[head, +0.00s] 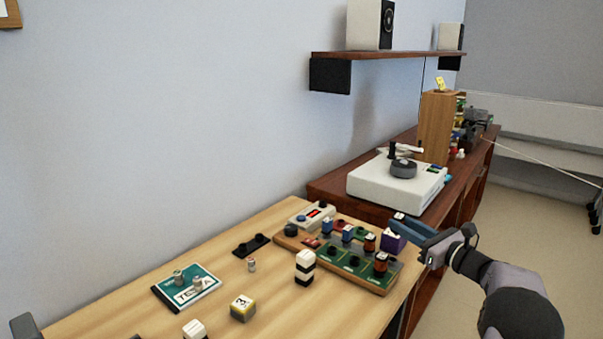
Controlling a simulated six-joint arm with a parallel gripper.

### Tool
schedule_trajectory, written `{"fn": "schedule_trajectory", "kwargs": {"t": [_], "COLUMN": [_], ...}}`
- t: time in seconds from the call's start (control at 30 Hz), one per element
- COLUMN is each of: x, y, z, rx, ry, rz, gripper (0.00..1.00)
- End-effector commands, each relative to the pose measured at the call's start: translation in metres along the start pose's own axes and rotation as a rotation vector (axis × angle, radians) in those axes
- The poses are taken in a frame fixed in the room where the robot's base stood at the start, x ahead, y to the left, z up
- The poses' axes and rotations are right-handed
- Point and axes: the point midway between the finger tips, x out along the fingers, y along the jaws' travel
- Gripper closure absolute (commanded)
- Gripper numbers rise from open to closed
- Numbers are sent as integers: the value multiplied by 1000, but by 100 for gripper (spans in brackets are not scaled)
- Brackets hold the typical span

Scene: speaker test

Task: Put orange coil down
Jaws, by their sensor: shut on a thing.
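My gripper (404,229) reaches in from the right and is over the right end of the wooden component board (398,279). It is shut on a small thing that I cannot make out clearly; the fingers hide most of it. A purple block with a whitish top (393,242) shows right at the fingertips; I cannot tell whether it is held or stands on the board. Two dark coils with reddish-orange bands, a front one (381,263) and a rear one (369,243), stand upright on the board, apart from the gripper. I cannot tell which coil is the orange one.
A black-and-white stack (305,266), a yellowish cube (243,308) and a teal card (186,287) with small cylinders stand left of the board. A white turntable-like device (397,187) is on the darker bench behind. Bare wood lies in front of the board.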

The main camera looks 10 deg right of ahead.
Motion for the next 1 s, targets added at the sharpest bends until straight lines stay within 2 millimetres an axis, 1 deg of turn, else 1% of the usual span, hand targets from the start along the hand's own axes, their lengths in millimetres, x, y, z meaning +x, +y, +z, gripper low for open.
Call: {"fn": "schedule_trajectory", "kwargs": {"t": [0.03, 0.27, 0.57, 0.77, 0.93, 0.97, 1.0], "x": [0, -6, -20, -30, -44, -50, -57], "y": [2, 18, 51, 74, 104, 115, 128], "z": [4, 6, 4, 5, -4, -20, -32], "rx": [3, 5, 5, 3, 7, 12, 14], "ry": [0, 1, 1, -1, 0, 2, 2], "rz": [3, 33, 119, 190, 276, 295, 319], "gripper": [99, 99, 99, 99, 99, 99, 99]}}
